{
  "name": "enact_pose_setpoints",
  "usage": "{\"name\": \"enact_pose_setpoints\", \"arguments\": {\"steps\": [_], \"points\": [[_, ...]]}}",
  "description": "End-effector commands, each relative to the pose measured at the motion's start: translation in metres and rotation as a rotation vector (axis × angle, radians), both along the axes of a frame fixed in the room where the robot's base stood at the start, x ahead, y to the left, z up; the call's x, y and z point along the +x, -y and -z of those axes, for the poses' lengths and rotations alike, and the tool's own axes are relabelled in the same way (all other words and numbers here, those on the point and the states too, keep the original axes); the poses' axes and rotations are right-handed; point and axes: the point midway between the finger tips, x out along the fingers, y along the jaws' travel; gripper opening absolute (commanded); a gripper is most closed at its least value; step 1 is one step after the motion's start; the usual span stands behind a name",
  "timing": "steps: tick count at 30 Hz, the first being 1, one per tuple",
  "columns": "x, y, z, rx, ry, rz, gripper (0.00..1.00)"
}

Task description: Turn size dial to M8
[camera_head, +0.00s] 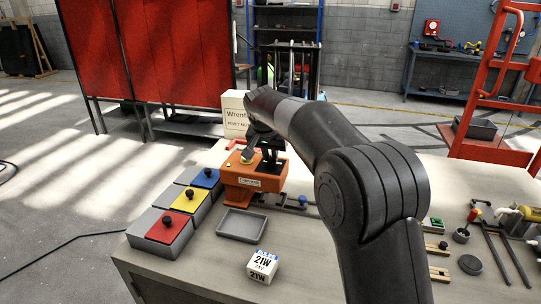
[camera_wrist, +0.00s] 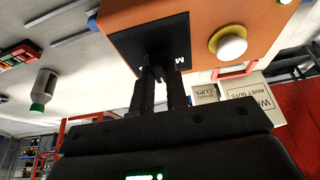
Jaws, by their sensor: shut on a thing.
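The orange machine (camera_head: 240,188) stands on the bench, with a black panel on its upper face. The wrist view shows its orange casing (camera_wrist: 205,20) and the black panel (camera_wrist: 130,42) close up. My gripper (camera_wrist: 163,75) reaches onto this panel, its two dark fingers close together and shut on the size dial. The dial is hidden between and behind the fingers. Only a white "M" shows beside them; its number is covered, so the setting cannot be read. In the head view my gripper (camera_head: 268,155) is over the machine's top, partly behind my arm.
A round pale button (camera_wrist: 232,47) in a yellow ring sits beside the panel. Red, yellow and blue lidded bins (camera_head: 188,200) stand left of the machine. A grey tray (camera_head: 242,225) and a white "21W" box (camera_head: 262,266) lie in front. A carton (camera_head: 236,112) stands behind.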

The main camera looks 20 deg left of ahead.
Motion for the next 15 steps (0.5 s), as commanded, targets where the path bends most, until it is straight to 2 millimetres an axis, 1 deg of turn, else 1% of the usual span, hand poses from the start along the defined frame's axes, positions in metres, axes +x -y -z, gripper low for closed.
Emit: {"name": "enact_pose_setpoints", "arguments": {"steps": [8, 15], "points": [[-0.0001, 0.0003, -0.0003, 0.001, 0.000, -0.013, 0.00], [0.0000, 0.0015, -0.0005, 0.001, 0.000, -0.108, 0.00]]}}
